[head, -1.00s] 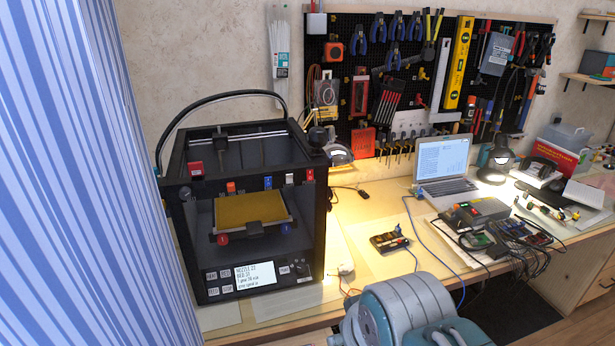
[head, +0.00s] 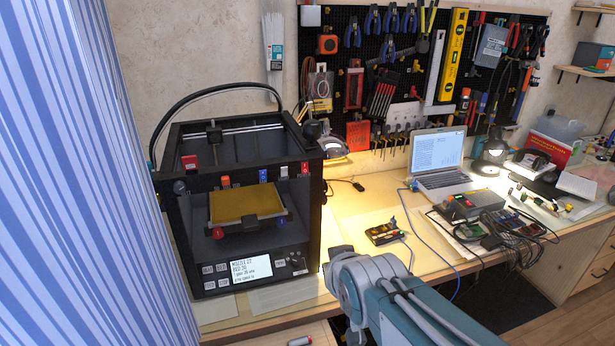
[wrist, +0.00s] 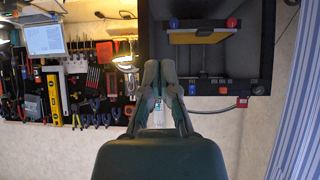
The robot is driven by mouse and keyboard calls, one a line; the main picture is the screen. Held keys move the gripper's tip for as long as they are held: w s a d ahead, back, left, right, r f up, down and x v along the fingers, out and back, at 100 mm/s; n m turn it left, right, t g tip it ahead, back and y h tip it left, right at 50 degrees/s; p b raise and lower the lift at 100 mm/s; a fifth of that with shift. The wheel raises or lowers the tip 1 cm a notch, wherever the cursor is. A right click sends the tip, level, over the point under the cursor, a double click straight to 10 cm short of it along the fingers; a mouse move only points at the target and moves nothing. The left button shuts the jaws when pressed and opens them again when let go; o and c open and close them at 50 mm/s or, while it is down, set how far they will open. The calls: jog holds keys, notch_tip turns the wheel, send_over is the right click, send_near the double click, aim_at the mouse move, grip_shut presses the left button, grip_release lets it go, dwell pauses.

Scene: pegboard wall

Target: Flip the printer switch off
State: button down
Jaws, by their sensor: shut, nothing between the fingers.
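The black 3D printer (head: 185,250) stands at the left of the bench. A red switch (head: 189,163) sits on its top front edge at the left. Orange (head: 225,182), blue (head: 263,176) and white-and-red (head: 305,168) parts line the same beam. I cannot tell which one is the power switch or its position. In the wrist view, which is upside down, my gripper (wrist: 160,70) is shut and empty. The printer (wrist: 245,60) is to its right there, with the red switch (wrist: 242,102) farther right, apart from the fingers. My gripper is not visible in the head view.
A striped blue curtain (head: 75,180) hangs left of the printer. A pegboard of tools (head: 400,75) is behind the bench. A laptop (head: 440,165), a lamp (head: 490,160) and cabled electronics (head: 470,210) occupy the right. Bench space just right of the printer is mostly clear.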

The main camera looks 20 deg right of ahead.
jog(key=w+d+r+t, duration=0.2)
jog(key=w+d+t, duration=0.1)
jog(key=w+t, duration=0.8)
jog(key=shift+r+t+y, duration=0.15)
jog(key=shift+t+y, duration=0.15)
jog(key=shift+t, duration=0.2)
send_near(304, 168)
notch_tip(304, 168, up, 4)
jog(key=w, duration=0.4)
jog(key=w+f, duration=0.1)
jog(key=shift+w, duration=0.4)
jog(key=shift+w+f, duration=0.15)
jog(key=shift+w, duration=0.3)
jog(key=shift+f, duration=0.1)
